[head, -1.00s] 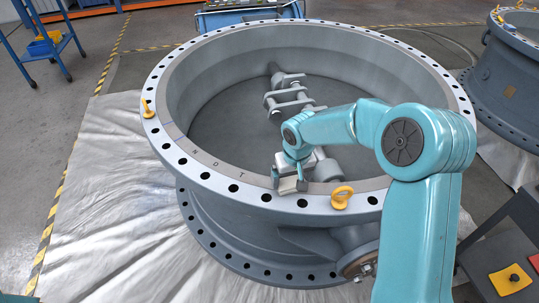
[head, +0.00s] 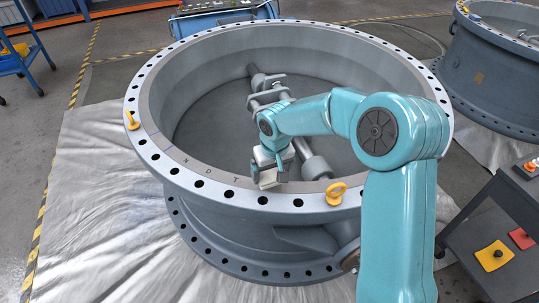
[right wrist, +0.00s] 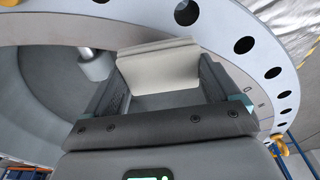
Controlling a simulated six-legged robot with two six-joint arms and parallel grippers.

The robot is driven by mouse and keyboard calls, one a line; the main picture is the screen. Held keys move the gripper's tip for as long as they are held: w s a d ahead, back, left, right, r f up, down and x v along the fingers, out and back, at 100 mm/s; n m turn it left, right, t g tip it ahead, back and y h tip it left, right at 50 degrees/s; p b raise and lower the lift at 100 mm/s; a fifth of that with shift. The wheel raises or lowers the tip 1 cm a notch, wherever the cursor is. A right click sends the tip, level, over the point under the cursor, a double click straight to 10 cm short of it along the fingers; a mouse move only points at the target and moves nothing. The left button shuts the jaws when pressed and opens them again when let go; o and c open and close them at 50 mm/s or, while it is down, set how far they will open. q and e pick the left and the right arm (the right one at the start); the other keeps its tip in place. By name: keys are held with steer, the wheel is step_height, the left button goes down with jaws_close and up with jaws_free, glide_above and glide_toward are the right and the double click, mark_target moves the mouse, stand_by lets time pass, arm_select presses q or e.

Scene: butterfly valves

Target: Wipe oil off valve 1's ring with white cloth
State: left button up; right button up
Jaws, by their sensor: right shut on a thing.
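Valve 1's big round body stands in the middle of the head view; its grey inner ring (head: 205,168) carries dark letters and lies inside the bolt-holed flange (head: 199,186). My right gripper (head: 268,172) is over the near part of the ring, right of the letters. It is shut on a folded white cloth (head: 268,180). In the right wrist view the cloth (right wrist: 160,68) sits between the two fingers, with the ring and flange holes beside it. I cannot tell whether the cloth touches the ring. No oil stands out. My left gripper is out of view.
Yellow lifting eyes stand on the flange, one close right of my gripper (head: 336,193) and one at the left (head: 132,121). A second valve (head: 490,80) stands at the right, above a dark stand with a yellow button plate (head: 493,256). A blue cart (head: 20,60) is at the left.

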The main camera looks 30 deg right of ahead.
steer(key=shift+r+p, duration=0.35)
steer(key=shift+r, duration=0.25)
steer(key=shift+d+r+p, duration=0.1)
steer(key=shift+r+p, duration=0.45)
steer(key=shift+r, duration=0.25)
steer(key=shift+r+p, duration=0.75)
steer(key=shift+r, duration=0.35)
